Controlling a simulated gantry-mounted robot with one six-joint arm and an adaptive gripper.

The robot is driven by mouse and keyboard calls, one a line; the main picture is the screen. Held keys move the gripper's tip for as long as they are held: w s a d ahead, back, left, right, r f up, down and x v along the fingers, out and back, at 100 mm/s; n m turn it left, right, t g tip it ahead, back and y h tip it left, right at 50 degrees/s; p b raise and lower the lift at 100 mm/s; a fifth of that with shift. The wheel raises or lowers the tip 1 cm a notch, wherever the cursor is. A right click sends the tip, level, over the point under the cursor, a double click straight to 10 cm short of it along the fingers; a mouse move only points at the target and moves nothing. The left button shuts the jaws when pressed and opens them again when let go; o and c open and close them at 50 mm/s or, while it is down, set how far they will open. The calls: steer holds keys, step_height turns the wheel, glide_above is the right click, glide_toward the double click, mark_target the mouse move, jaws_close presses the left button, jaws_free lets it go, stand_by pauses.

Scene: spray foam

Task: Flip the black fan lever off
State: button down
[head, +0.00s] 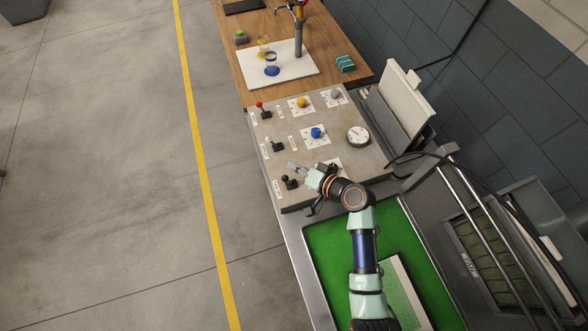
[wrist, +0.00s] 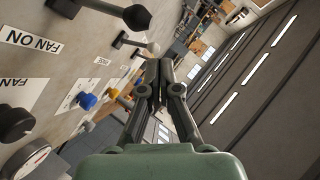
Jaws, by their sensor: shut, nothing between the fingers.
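The black fan lever (head: 289,182) is at the near left corner of the grey control panel (head: 345,115). Its black ball end leans toward the panel's left edge. In the wrist view the black ball of this lever (wrist: 137,17) is at the top, on a dark arm, near a label reading "FAN ON" (wrist: 17,37). My gripper (head: 295,166) is shut and empty just above and right of the lever in the head view. The wrist view shows my gripper's fingertips (wrist: 158,68) together, below the lever's ball and apart from it in the picture.
A second lever (head: 277,146) and a red-tipped lever (head: 262,109) line the panel's left side. A blue knob (head: 317,132), a yellow knob (head: 302,102), a grey knob (head: 335,94) and a gauge (head: 358,135) are farther right. Open floor lies left.

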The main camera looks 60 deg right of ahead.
steer(key=d+r+p+v, duration=0.1)
steer(key=r+v, duration=0.1)
steer(key=v, duration=0.8)
steer(key=shift+d, duration=0.25)
steer(key=shift+w, duration=0.15)
steer(key=w+a+r+n+g+y, duration=0.1)
steer(key=w+a+r+n, duration=0.2)
steer(key=w+a, duration=0.25)
steer(key=w+a+r+n+g+y, duration=0.1)
steer(key=w+a+r+n, duration=0.25)
steer(key=a, duration=0.35)
steer(key=w+a+r+n+t, duration=0.1)
steer(key=a+r+n, duration=0.2)
steer(key=a+r, duration=0.5)
steer(key=w+a+r+n, duration=0.1)
steer(key=a+r+n, duration=0.3)
steer(key=a, duration=0.8)
step_height(320, 180, up, 17)
steer(key=d+m+h+p, duration=0.1)
steer(key=p, duration=1.6)
